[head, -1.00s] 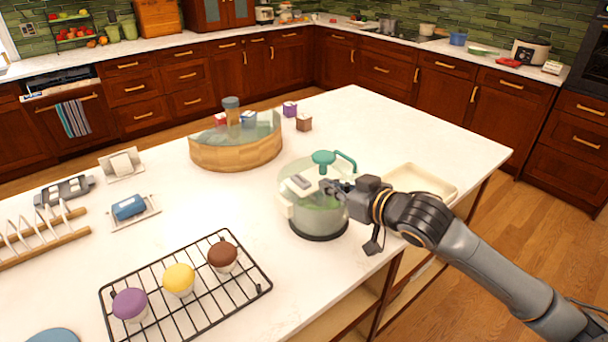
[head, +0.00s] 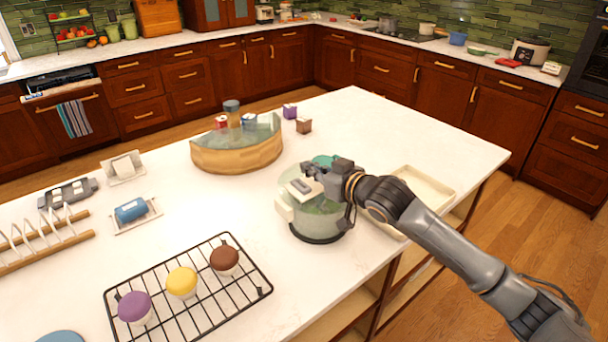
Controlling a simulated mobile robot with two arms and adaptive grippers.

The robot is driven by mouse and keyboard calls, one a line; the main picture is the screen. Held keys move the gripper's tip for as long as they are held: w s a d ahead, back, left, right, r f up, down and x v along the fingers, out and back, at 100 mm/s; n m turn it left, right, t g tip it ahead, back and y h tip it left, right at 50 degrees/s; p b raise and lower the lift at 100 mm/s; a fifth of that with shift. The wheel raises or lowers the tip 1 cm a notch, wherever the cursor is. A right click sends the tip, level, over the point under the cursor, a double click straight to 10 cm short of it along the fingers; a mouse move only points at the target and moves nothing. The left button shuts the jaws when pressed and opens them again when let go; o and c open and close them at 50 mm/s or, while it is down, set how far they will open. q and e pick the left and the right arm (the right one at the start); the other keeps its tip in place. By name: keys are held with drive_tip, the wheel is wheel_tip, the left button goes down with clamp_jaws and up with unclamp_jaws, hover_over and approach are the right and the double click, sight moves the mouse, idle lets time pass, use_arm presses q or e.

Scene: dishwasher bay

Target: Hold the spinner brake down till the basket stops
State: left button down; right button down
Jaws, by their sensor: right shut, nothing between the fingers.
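The salad spinner (head: 318,222) stands upright on the white island, with a clear bowl, green contents and a dark base ring. A grey brake pad (head: 300,187) sits on the pale lid, on the left side. My right gripper (head: 314,178) is shut and empty, above the lid, with its fingertips at or just beside the brake pad. I cannot tell whether they touch or press it. Whether the basket turns is not clear. My left gripper is not in view.
A cream tray (head: 425,188) lies just right of the spinner, partly behind my right arm. A wooden curved stand (head: 238,155) is behind to the left. A black cooling rack (head: 205,318) with cupcakes is in front. The counter's middle is clear.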

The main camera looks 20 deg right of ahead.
sight(304, 187)
drive_tip(key=x, duration=0.1)
drive_tip(key=p+x, duration=0.1)
drive_tip(key=x, duration=0.1)
drive_tip(key=shift+f, duration=0.3)
wheel_tip(304, 187, down, 2)
drive_tip(key=shift+s+f+p, duration=0.1)
drive_tip(key=shift+f+p, duration=0.05)
drive_tip(key=shift+p, duration=0.15)
drive_tip(key=shift+s+f, duration=0.1)
drive_tip(key=shift+f, duration=0.45)
